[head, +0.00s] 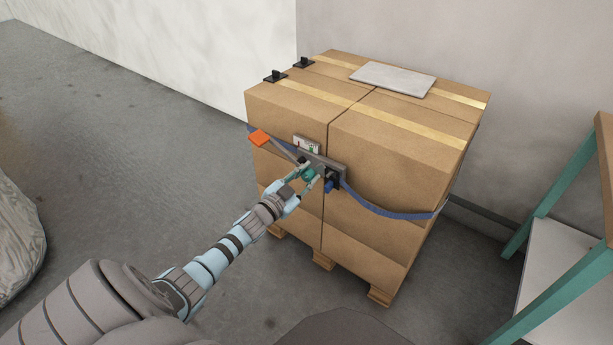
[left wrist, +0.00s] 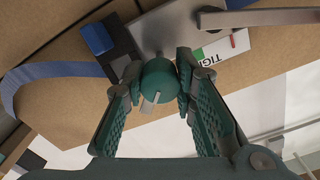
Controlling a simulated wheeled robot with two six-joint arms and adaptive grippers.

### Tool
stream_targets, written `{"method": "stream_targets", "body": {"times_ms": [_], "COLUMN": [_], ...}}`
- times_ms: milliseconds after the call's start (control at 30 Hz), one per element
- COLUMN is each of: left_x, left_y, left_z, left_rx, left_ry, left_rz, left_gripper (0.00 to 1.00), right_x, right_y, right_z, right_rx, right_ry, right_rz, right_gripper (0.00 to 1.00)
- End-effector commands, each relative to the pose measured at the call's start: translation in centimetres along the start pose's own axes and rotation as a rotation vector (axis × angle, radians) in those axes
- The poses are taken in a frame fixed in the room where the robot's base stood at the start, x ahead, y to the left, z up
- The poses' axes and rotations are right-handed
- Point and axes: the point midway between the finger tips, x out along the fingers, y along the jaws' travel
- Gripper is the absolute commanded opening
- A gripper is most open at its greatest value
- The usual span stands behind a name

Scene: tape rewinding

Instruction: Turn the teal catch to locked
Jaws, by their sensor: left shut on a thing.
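The teal catch (head: 307,172) is a round knob on a dark ratchet plate (head: 330,168) at the front of the strapped cartons. In the left wrist view the catch (left wrist: 158,86) shows its end with a pale pointer bar. My left gripper (head: 306,180) is shut on the catch, with one finger on each side of it; the fingers also show in the left wrist view (left wrist: 160,70). From these views I cannot tell which setting the pointer marks. My right gripper is not in view.
A lever with an orange grip (head: 259,137) sticks out left of the plate. A blue strap (head: 385,211) runs around the cartons (head: 390,160). A white label card (head: 307,144) sits above the plate. A teal-legged table (head: 560,190) stands at the right.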

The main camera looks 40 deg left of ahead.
Motion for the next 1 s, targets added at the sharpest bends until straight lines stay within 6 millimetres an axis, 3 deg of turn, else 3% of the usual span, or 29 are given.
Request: {"method": "stream_targets", "body": {"times_ms": [600,1000], "left_x": [0.0,-0.1], "left_y": [0.1,0.1], "left_z": [0.2,0.1], "left_rx": [0.563,0.781], "left_ry": [-0.001,-0.001], "left_rz": [0.001,0.002], "left_gripper": [0.0,0.0], "right_x": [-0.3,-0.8], "right_y": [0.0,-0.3], "right_z": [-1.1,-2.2], "right_rx": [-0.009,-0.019], "right_ry": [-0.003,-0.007], "right_rz": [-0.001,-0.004], "right_gripper": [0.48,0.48]}}
